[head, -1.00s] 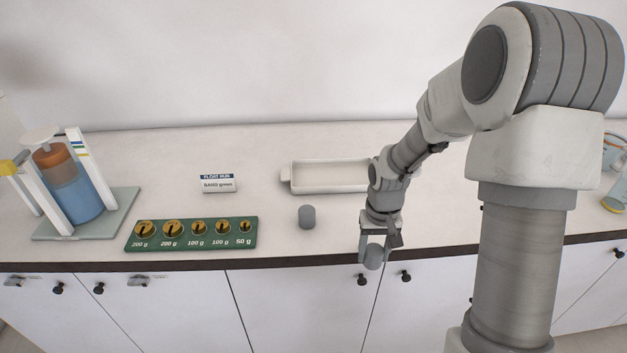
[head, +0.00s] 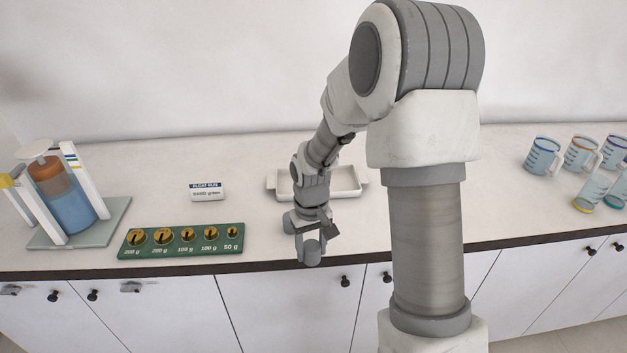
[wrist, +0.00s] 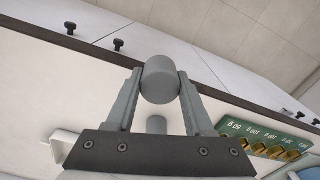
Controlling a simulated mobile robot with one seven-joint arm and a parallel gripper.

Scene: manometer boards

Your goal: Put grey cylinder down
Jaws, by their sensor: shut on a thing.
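My gripper (head: 309,243) is shut on a grey cylinder (head: 313,254), held near the front edge of the counter. The wrist view shows this cylinder (wrist: 160,80) between the two fingertips (wrist: 160,84). I cannot tell the gap between the held cylinder and the counter.
A green board with brass weights (head: 181,252) lies to the left, behind it a small sign (head: 207,192). A blue cylinder apparatus (head: 67,205) stands at far left. A white tray (head: 346,194) is behind my gripper. Several measuring jugs (head: 541,158) stand at right.

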